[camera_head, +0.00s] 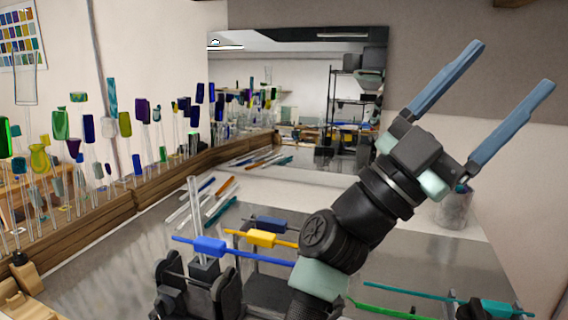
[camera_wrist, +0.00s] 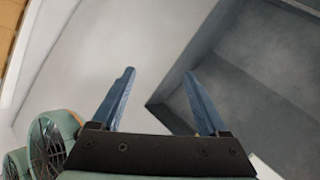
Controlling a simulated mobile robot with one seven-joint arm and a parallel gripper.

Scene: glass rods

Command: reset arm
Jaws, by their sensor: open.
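My gripper (camera_head: 500,75) is raised at the upper right of the head view, above the bench. Its two long blue fingers point up and to the right, spread wide apart with nothing between them. In the wrist view my gripper (camera_wrist: 158,85) also shows open and empty, facing pale and grey wall-like surfaces. My arm runs from the bottom middle of the head view up to the gripper and hides part of the bench behind it.
A blue rod (camera_head: 232,250) and a yellow rod (camera_head: 262,238) lie across dark stands. A teal rod (camera_head: 450,297) is at lower right. A cup (camera_head: 455,208) stands behind the gripper. Several coloured glass pieces stand along a wooden ledge (camera_head: 160,182) at left. Loose rods lie on the grey bench.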

